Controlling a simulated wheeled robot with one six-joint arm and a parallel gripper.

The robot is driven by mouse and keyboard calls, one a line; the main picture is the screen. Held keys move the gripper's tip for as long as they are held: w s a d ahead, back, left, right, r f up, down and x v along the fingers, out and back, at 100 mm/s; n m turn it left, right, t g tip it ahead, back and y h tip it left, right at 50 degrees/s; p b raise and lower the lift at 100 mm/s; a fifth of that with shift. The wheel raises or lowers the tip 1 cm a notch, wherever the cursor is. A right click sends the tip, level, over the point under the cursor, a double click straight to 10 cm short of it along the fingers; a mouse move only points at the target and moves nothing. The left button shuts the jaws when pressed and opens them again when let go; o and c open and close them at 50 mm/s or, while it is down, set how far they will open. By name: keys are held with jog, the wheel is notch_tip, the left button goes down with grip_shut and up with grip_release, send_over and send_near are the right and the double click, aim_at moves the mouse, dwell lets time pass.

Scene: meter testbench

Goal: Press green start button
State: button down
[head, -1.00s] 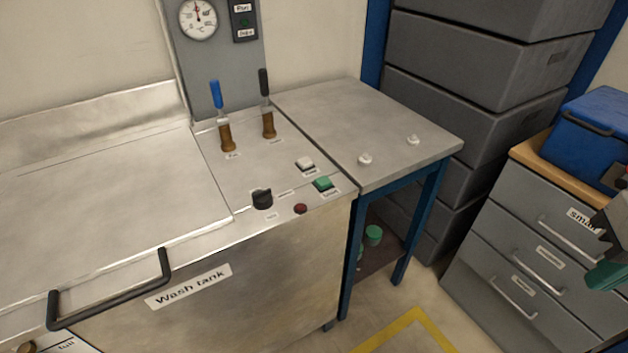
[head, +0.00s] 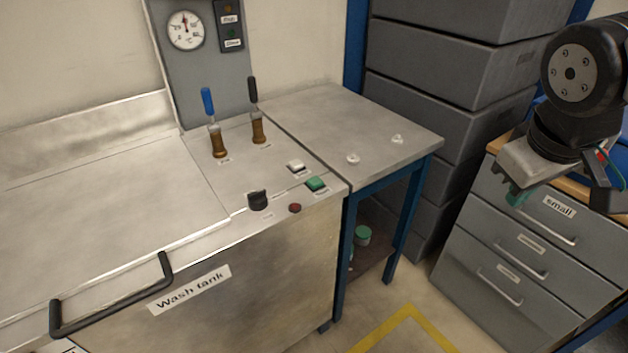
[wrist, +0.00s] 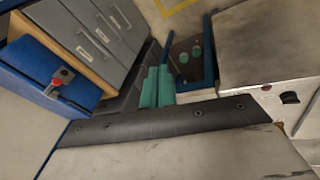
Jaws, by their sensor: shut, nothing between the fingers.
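My gripper (head: 516,197) is at the right of the head view, in front of the grey drawers and well apart from the button. Its green fingers (wrist: 158,87) are together and empty in the wrist view. The green button cannot be made out in the wrist view.
A steel side table (head: 365,125) with two small white knobs adjoins the wash tank (head: 240,290). Two valve levers, blue (head: 208,105) and black (head: 254,95), stand behind the buttons. Grey crates (head: 450,60) and a drawer cabinet (head: 530,250) are at the right.

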jog(key=w+r+n+t+h, duration=0.15)
jog(key=w+n+t, duration=0.25)
jog(key=w+n, duration=0.55)
jog(key=n+y, duration=1)
jog(key=n, duration=1.2)
send_over(318, 183)
notch_tip(318, 183, down, 10)
jog(key=shift+a+r, duration=0.1)
jog(key=shift+r, duration=0.1)
jog(key=shift+f, duration=0.1)
jog(key=shift+f, duration=4.3)
jog(key=shift+f, duration=0.1)
jog(key=shift+f, duration=0.3)
